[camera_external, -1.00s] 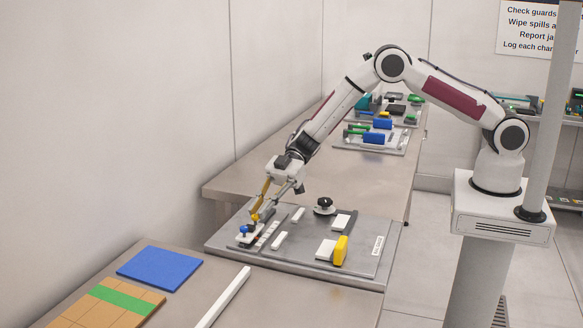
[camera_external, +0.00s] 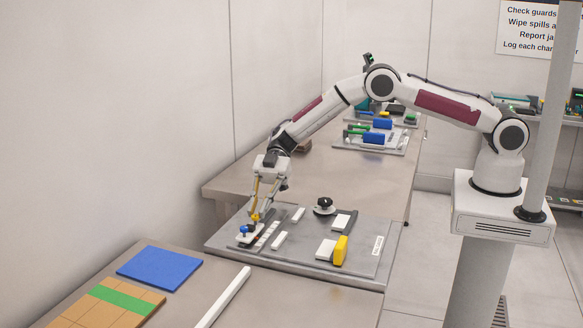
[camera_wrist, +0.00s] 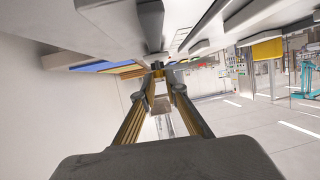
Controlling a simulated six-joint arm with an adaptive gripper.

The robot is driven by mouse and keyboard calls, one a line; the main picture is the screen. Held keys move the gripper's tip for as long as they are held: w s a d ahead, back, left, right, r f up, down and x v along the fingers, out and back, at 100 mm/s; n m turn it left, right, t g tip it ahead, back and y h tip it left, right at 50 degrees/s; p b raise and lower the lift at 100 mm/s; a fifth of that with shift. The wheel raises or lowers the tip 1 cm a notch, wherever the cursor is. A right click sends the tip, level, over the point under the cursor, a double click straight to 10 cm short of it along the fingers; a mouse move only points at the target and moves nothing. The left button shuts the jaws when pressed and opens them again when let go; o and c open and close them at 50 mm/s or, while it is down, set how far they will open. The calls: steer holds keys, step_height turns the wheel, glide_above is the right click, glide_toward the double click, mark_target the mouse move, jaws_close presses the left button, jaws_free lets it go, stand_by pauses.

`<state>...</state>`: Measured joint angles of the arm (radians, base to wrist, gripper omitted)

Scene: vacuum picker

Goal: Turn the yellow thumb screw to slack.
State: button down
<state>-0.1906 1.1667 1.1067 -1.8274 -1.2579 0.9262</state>
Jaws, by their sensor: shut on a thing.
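The yellow thumb screw (camera_external: 254,217) is small in the external view, at the left end of the grey plate, beside a blue knob (camera_external: 244,229). My gripper (camera_external: 256,214) points down at the screw, with its fingertips closed around it. The fingertips hide part of the screw, and I cannot tell how far it is turned. In the wrist view my two fingers (camera_wrist: 158,72) converge toward the picture's middle. The screw cannot be made out clearly there.
The grey plate (camera_external: 300,262) also carries white blocks, a black knob (camera_external: 324,203) and an upright yellow piece (camera_external: 341,250). A blue mat (camera_external: 160,267) and a white bar (camera_external: 224,297) lie on the front table. Bare table lies behind the plate.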

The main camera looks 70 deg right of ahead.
steer(key=shift+w+a+r+n+g+h, duration=0.1)
steer(key=shift+w+n+g+h, duration=0.05)
steer(key=shift+n+g, duration=0.6)
steer(key=shift+w+n+g+h, duration=0.15)
steer(key=shift+n+g, duration=0.5)
steer(key=shift+g, duration=0.2)
stand_by(0.7)
steer(key=c, duration=2)
jaws_free()
steer(key=shift+v, duration=2.5)
steer(key=shift+r, duration=3.5)
